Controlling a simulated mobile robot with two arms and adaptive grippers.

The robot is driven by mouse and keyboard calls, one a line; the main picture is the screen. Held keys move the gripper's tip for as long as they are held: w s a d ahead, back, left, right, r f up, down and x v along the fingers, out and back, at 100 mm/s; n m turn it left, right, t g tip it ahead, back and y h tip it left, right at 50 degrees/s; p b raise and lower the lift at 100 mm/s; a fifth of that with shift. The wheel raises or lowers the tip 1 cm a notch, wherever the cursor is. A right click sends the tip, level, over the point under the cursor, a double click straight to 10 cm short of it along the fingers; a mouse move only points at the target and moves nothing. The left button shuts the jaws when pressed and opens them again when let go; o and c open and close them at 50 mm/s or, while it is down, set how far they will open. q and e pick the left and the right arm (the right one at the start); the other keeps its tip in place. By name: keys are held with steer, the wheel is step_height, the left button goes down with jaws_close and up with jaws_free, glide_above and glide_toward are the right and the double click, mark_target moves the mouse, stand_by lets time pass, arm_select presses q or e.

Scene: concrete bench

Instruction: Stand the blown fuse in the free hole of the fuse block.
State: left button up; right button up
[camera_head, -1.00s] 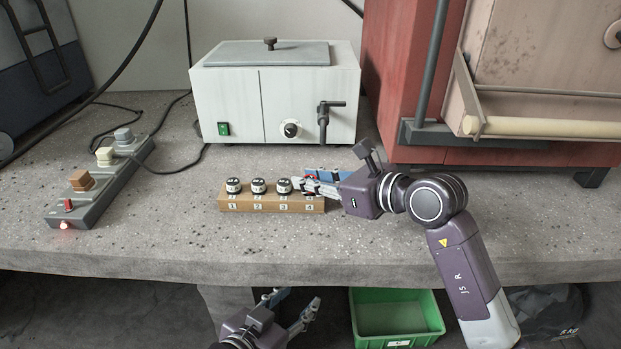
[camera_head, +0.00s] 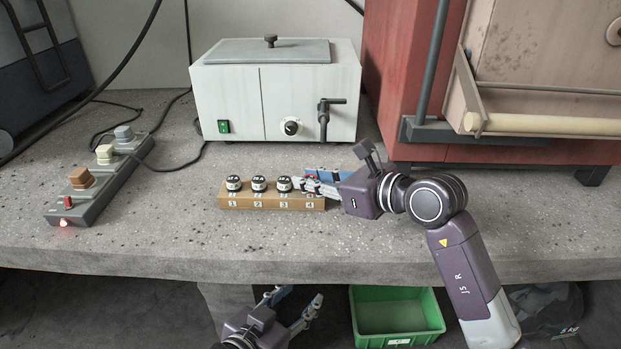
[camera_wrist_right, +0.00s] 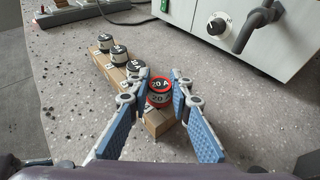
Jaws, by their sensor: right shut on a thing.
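The fuse block (camera_head: 262,204) is a light wooden bar on the bench with holes numbered 1 to 4. Black-and-white fuses stand at holes 1 (camera_head: 233,185), 2 (camera_head: 259,185) and 3 (camera_head: 284,185). My right gripper (camera_wrist_right: 161,80) is shut on a red-ringed fuse (camera_wrist_right: 159,97) marked 20 A, upright at the hole 4 end of the block. In the head view the fingers mostly hide this fuse; whether its foot is in the hole cannot be told. My left gripper (camera_head: 303,295) is open and empty, low in front of the bench edge.
A white box (camera_head: 290,105) with a knob and lever stands behind the block. A switch strip (camera_head: 100,190) with a lit red lamp is at left. A red machine (camera_head: 410,60) stands at back right. A green bin (camera_head: 400,315) is below the bench.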

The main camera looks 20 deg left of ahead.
steer(key=shift+f, duration=0.1)
stand_by(0.5)
steer(key=o, duration=1.1)
